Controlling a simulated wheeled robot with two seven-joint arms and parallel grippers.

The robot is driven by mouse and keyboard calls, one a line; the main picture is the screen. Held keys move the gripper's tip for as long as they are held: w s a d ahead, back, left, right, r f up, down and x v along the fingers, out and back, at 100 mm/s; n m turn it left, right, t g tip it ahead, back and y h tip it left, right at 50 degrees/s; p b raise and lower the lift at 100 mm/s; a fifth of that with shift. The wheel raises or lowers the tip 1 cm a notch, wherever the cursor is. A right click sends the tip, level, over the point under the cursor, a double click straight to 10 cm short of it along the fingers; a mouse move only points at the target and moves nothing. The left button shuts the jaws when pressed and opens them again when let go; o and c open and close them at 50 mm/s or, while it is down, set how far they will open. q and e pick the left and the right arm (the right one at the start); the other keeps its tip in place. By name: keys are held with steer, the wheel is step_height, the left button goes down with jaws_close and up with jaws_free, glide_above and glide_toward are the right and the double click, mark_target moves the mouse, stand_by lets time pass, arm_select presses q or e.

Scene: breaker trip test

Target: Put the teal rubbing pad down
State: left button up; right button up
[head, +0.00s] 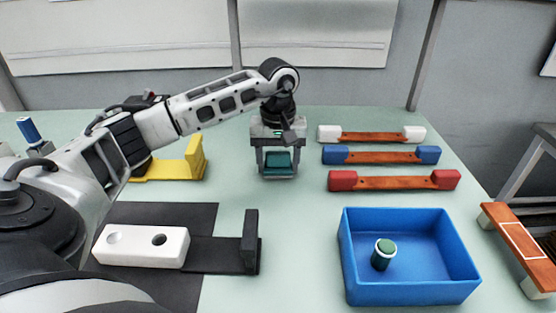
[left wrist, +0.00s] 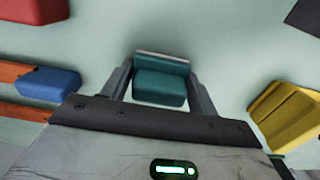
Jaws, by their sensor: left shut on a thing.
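The teal rubbing pad (head: 279,160) is a small block between the fingers of my left gripper (head: 278,172), near the middle of the table. My left gripper is shut on it and points down. In the left wrist view the pad (left wrist: 160,87) sits between the two dark fingers, with a pale strip along its far edge. I cannot tell whether the pad touches the table. My right gripper is not in view.
A yellow holder (head: 190,160) stands left of the gripper. Three orange bars with white, blue and red (head: 393,182) ends lie to the right. A blue bin (head: 410,291) holds a green cylinder (head: 382,256). A white block (head: 142,246) lies on a dark mat at front left.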

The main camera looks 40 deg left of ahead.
mark_target(278, 153)
arm_select(q)
steer(key=shift+f, duration=0.2)
steer(key=o, duration=0.9)
steer(key=shift+o, duration=0.2)
steer(key=shift+r, duration=0.1)
step_height(278, 153, up, 12)
steer(key=shift+r, duration=0.15)
